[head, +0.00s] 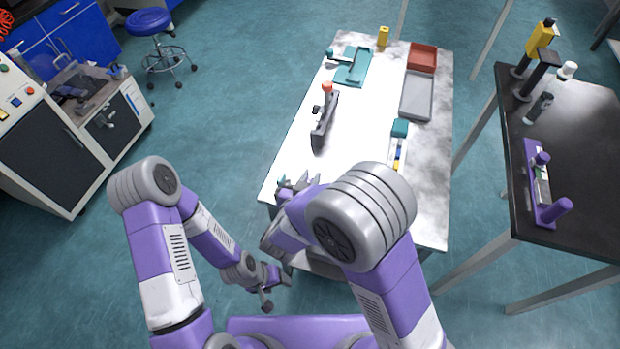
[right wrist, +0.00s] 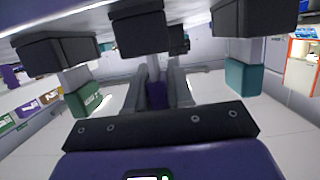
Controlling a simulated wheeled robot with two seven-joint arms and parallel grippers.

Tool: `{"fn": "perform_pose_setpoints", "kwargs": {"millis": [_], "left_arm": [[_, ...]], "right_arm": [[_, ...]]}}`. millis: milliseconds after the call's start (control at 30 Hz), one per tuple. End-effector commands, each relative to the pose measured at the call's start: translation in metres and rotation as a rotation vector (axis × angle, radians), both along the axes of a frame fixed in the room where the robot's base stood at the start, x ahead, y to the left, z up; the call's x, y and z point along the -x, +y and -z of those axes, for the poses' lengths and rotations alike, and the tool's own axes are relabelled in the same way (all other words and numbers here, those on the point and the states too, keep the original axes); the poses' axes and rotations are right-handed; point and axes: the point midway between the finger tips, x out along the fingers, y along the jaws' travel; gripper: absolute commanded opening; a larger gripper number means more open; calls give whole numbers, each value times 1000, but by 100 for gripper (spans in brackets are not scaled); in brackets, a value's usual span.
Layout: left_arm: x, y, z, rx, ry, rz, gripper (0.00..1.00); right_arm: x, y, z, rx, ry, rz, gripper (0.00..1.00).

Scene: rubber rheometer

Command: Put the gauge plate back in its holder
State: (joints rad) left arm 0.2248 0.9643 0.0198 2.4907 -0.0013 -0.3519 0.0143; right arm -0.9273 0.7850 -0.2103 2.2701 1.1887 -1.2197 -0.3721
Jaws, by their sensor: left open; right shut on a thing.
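My right gripper (head: 297,184) is over the near left corner of the white table. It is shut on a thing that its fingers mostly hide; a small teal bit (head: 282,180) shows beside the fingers. In the right wrist view the fingers (right wrist: 163,85) are close together, with a narrow purple patch between them. I cannot clearly make out the gauge plate. A teal flat holder (head: 354,70) lies at the table's far left, and a grey upright stand (head: 325,118) with an orange knob stands nearer; I cannot tell which is the plate's holder. My left gripper (head: 271,284) is open, low beside the table.
A red bin (head: 422,57) and a grey tray (head: 416,96) are on the table's far right. A teal block (head: 400,128) stands nearer, and a yellow piece (head: 383,36) at the back. A black table (head: 590,150) at right bears a purple rack (head: 531,160). The table's middle is clear.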

Motion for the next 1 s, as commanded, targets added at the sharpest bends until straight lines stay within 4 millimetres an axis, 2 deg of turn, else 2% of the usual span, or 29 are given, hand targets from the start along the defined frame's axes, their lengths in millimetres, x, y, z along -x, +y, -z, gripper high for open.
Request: {"fn": "perform_pose_setpoints", "kwargs": {"millis": [167,200,367,700,1000], "left_arm": [[0,0,3,0,0,0,60],[0,0,2,0,0,0,60],[0,0,2,0,0,0,60],[0,0,0,0,0,0,60],[0,0,-15,0,0,0,60]], "right_arm": [[0,0,4,0,-1,0,0],[0,0,3,0,-1,0,27],[0,0,3,0,0,0,51],[4,2,1,0,0,-2,51],[47,16,-14,2,1,-5,51]]}}
